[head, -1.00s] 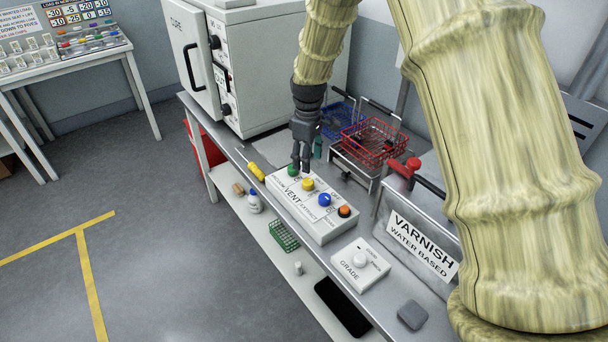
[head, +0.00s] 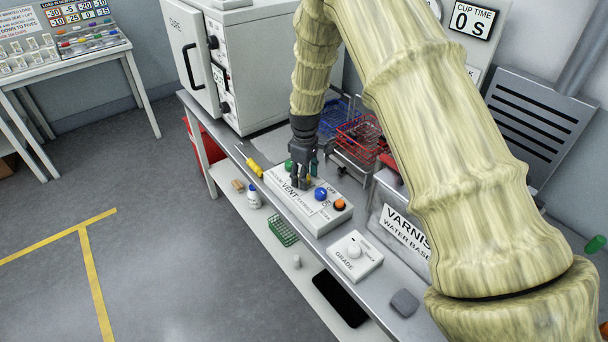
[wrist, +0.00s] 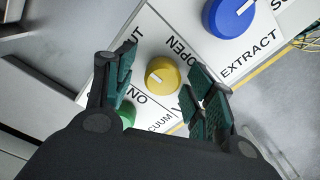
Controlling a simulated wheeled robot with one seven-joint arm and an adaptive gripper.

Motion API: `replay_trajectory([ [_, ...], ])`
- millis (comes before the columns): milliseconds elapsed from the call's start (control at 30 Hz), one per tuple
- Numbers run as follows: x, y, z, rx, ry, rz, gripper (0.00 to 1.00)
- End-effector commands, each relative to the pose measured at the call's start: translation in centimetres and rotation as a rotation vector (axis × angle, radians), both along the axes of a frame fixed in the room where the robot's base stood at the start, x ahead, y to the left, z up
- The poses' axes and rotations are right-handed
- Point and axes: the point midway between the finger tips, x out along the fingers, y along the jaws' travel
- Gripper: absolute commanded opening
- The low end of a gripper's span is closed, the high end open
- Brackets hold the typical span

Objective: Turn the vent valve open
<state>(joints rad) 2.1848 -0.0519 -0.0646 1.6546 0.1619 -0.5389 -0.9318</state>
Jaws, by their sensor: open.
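The vent valve is a yellow knob (wrist: 162,76) with a short white mark, on a white box (head: 322,218) lettered VENT. The word OPEN is printed beside the knob in the wrist view. My gripper (head: 301,187) points down over the box and is open. In the wrist view its two green-padded fingers (wrist: 156,98) stand on either side of the yellow knob, with gaps showing between pads and knob. In the head view the gripper mostly hides this knob.
A green knob (head: 289,165) stands on one side of it, a blue knob (head: 320,194) and an orange knob (head: 340,205) on the other.

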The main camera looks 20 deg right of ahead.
Motion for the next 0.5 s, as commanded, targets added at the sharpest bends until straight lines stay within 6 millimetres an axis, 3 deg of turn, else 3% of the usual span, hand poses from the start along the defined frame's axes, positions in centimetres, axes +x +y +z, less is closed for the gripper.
replay_trajectory([
  [100, 0.01, 0.00, 0.09, 0.000, -0.001, 0.000, 0.54],
  [367, -0.01, -0.04, 0.10, 0.000, -0.001, 0.000, 0.09],
  [500, -0.02, 0.15, 0.05, 0.001, -0.001, -0.001, 0.09],
])
